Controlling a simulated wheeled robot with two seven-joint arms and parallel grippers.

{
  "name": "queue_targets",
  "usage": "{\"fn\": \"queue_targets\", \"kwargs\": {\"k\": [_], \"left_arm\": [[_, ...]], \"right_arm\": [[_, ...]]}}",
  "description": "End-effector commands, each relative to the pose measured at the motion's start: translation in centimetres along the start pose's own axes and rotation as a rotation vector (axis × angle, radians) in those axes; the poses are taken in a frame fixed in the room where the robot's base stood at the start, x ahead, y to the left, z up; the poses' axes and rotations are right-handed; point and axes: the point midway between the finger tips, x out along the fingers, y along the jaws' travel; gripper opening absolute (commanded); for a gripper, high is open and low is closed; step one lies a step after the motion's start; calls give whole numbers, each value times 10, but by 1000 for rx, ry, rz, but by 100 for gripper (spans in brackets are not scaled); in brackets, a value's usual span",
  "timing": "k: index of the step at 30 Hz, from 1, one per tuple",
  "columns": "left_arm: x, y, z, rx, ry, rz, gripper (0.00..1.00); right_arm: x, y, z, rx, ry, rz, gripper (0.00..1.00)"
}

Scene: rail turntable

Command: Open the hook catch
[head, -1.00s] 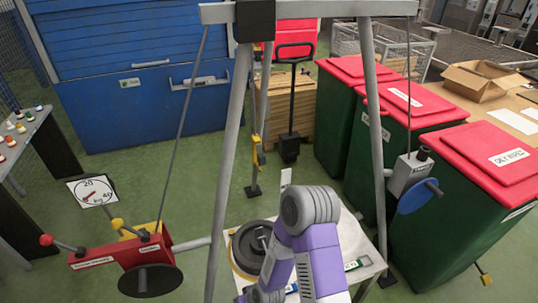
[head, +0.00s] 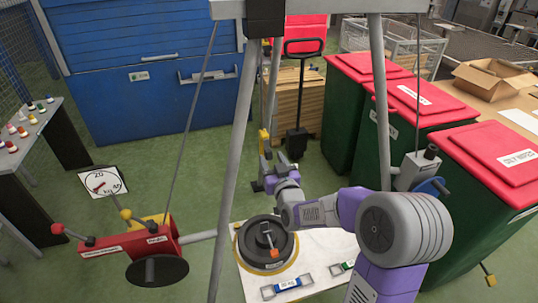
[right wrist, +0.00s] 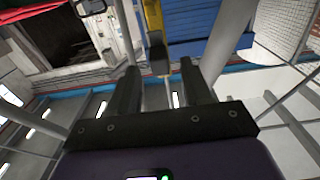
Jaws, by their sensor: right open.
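The hook catch appears to be the yellow fitting (head: 265,140) on a thin post behind the tripod frame. In the right wrist view, a yellow part with a dark lower end (right wrist: 156,28) hangs ahead, between the lines of the fingers. My right gripper (head: 274,160) reaches out just below and beside the yellow fitting in the head view. In the right wrist view its two dark fingers (right wrist: 159,78) are spread, with nothing held between them. I cannot tell whether a finger touches the catch. My left gripper is in neither view.
The tripod legs (head: 232,160) stand close to my right arm. A white board (head: 250,282) with a dark round weight (head: 266,240) lies below it. A red winch beam (head: 128,242) is at left. Green bins with red lids (head: 475,200) stand at right.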

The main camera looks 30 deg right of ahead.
Motion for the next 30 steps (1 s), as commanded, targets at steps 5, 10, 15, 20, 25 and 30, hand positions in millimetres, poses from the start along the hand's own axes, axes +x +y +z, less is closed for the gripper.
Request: {"fn": "queue_targets", "kwargs": {"k": [5, 10, 15, 20, 25, 30], "left_arm": [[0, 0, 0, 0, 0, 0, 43], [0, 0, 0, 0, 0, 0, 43], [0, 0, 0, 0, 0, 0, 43], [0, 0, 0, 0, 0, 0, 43], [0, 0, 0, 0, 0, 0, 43], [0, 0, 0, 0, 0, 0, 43]], "right_arm": [[24, 0, 1, 0, -2, 0, 49], [34, 0, 1, 1, -3, 0, 49], [35, 0, 1, 1, -3, 0, 49], [35, 0, 1, 1, -3, 0, 41], [35, 0, 1, 1, -3, 0, 15], [35, 0, 1, 1, -3, 0, 0]]}}
